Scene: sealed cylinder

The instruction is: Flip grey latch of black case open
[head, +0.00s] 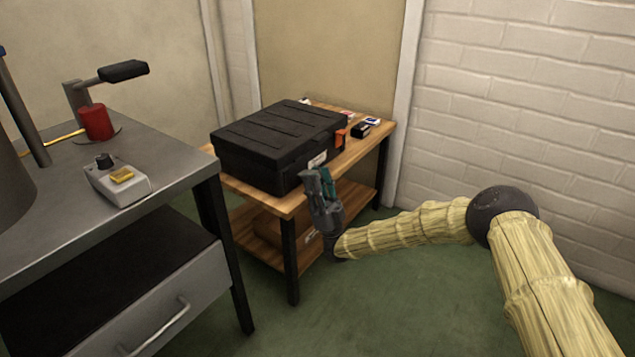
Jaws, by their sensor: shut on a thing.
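The black case (272,138) lies closed on a wooden table, its lid down. Its latch side faces right, towards my arm. An orange latch (341,138) shows at the far end of that side, and a white label (317,160) sits between it and the near corner. My gripper (319,176) is at the near end of the same side, fingers pointing up against the case, shut on the grey latch. The fingers hide the grey latch, so I cannot see how far it is turned.
A lower shelf holds a brown box (283,228). At left, a metal bench (60,190) carries a control box (118,182) and a red cylinder (96,122). Green floor (400,300) is clear.

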